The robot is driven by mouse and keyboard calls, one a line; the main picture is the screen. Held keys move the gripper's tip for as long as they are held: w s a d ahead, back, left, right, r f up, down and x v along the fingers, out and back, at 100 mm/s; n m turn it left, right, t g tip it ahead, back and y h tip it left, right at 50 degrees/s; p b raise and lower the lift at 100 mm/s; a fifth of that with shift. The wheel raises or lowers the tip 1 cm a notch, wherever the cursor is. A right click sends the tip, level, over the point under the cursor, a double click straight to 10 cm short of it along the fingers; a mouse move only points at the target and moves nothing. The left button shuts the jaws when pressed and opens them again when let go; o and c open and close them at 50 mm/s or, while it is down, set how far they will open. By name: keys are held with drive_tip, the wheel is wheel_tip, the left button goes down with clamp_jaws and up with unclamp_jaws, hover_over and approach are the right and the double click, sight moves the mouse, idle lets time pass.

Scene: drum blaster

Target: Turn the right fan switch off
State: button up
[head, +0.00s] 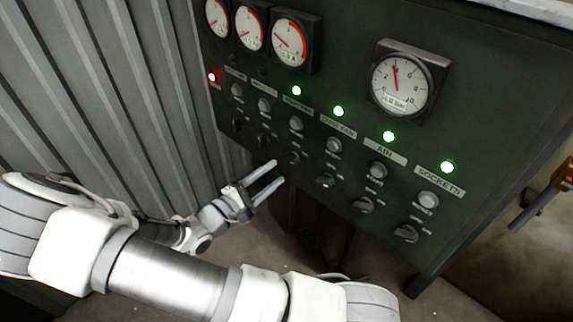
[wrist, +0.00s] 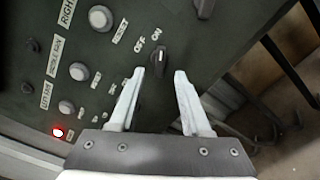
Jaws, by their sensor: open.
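The right fan switch is a small dark rotary knob (head: 293,158) low in the third column of the panel. Its label plate (head: 298,102) is above, and the green light (head: 296,91) over it is lit. My gripper (head: 278,172) is open and empty, its fingertips just below and left of this knob. In the wrist view the knob (wrist: 158,60) appears just beyond the gap between the fingertips (wrist: 159,72), with OFF and ON labels beside it. The knob is not gripped. Whether the fingertips touch the panel is unclear.
Similar knobs line the panel's lower edge on both sides, including one close by on the right (head: 325,181). Round buttons (head: 334,145) sit above them. A red light (head: 212,76) is lit at the left. A corrugated wall (head: 110,100) stands left of my arm.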

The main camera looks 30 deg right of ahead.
sight(289, 163)
drive_tip(key=x, duration=0.5)
drive_tip(key=shift+w+d, duration=0.15)
drive_tip(key=shift+d, duration=0.2)
clamp_jaws()
